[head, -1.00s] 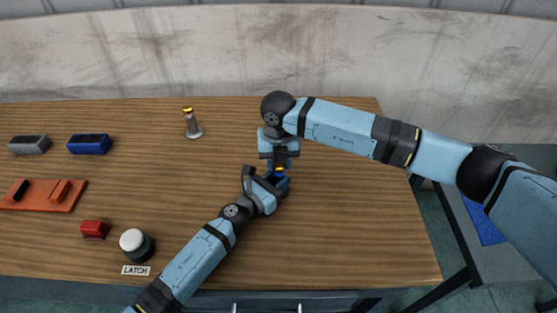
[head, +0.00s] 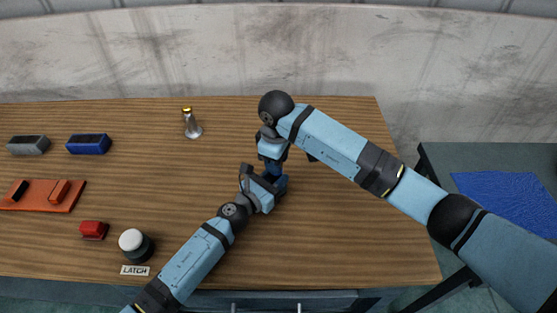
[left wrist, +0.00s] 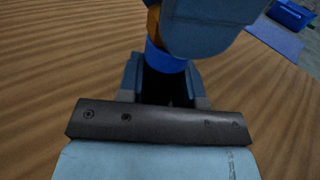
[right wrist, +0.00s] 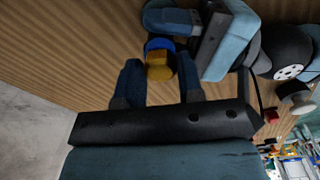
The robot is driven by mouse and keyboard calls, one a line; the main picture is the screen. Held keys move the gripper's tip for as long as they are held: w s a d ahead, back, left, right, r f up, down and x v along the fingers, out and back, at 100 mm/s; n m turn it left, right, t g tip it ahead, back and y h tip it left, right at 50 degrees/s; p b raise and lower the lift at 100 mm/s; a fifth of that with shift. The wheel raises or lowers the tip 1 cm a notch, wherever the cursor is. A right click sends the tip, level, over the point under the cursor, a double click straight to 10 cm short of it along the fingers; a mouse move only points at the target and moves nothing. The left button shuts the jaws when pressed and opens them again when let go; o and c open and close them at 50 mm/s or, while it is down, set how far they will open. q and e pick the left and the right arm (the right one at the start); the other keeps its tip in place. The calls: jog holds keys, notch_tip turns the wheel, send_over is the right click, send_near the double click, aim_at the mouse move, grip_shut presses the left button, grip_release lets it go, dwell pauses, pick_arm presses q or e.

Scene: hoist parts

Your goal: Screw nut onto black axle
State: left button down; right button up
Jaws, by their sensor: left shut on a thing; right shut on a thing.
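My left gripper (head: 276,182) is shut on a round blue part (left wrist: 165,60) near the middle of the table. The part's lower end is dark between the fingers in the left wrist view. A golden-yellow nut (right wrist: 159,66) sits against the blue part's end, between the fingers of my right gripper (right wrist: 160,70). The right gripper is shut on the nut, above the left one, and also shows edge-on in the head view (head: 270,168). The blue part also shows in the right wrist view (right wrist: 157,45). No black axle is clearly visible; how far the nut is threaded is hidden.
On the left are a grey block (head: 28,145), a blue block (head: 89,144), an orange tray (head: 40,207), a red block (head: 93,230) and a white-topped button (head: 135,243) by a LATCH label (head: 135,270). A silver cone (head: 192,127) stands behind. The table's right side is clear.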

jog(key=shift+s+a+r+m, duration=0.1)
jog(key=shift+a+r+m, duration=0.3)
jog(key=shift+a, duration=0.2)
jog(key=shift+f+m, duration=0.1)
jog(key=shift+m, duration=0.2)
jog(key=shift+d+f+m, duration=0.25)
jog(key=shift+d+m, duration=0.35)
jog(key=shift+d, duration=0.1)
jog(key=o, duration=0.9)
jog(key=shift+d, duration=0.1)
